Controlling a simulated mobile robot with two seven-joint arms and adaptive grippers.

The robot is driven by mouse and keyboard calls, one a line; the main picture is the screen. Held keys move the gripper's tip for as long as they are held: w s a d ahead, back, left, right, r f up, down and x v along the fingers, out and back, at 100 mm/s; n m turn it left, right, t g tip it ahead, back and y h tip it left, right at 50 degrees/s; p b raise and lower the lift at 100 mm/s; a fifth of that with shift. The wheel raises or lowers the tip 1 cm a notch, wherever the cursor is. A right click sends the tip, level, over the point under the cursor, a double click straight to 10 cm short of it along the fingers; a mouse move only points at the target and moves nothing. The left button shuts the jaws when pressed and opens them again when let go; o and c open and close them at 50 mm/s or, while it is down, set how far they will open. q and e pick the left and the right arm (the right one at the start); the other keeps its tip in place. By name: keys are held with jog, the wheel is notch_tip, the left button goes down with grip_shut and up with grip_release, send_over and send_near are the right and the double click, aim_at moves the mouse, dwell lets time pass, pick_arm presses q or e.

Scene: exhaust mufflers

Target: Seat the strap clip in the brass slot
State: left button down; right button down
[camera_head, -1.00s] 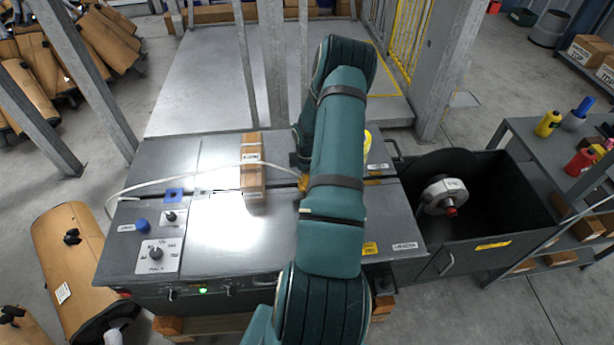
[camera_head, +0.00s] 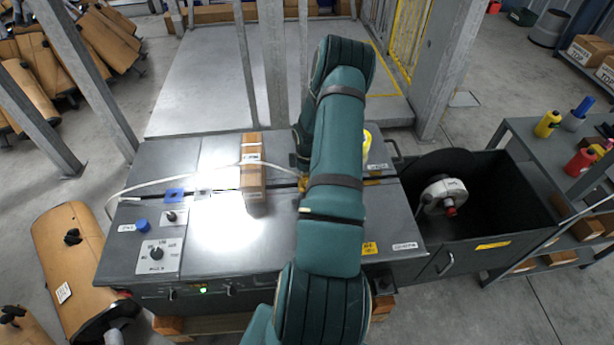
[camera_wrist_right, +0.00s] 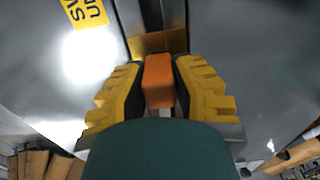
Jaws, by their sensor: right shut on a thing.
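The strap clip (camera_wrist_right: 158,82) is an orange block between the two yellow fingers of my right gripper (camera_wrist_right: 160,85) in the right wrist view. The gripper is shut on it. The brass slot (camera_wrist_right: 150,43) lies directly ahead of the clip, in a dark groove of the grey top. The clip's front end meets or overlaps the brass in this view; I cannot tell how deep it sits. In the head view my right arm hides the clip and most of the gripper. A white strap (camera_head: 150,182) runs from the left toward the arm. My left gripper is out of view.
A cardboard box (camera_head: 253,178) stands on the grey bench top (camera_head: 215,235), left of my arm, with the strap passing by it. Blue parts and a knob panel (camera_head: 157,254) are at the left. A dark open bin (camera_head: 520,195) stands to the right.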

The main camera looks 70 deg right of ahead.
jog(key=shift+f+b, duration=0.35)
jog(key=shift+f, duration=0.15)
dwell(0.3)
jog(key=c, duration=0.8)
grip_release()
jog(key=shift+r, duration=0.15)
notch_tip(320, 180, up, 12)
jog(key=shift+f, duration=0.1)
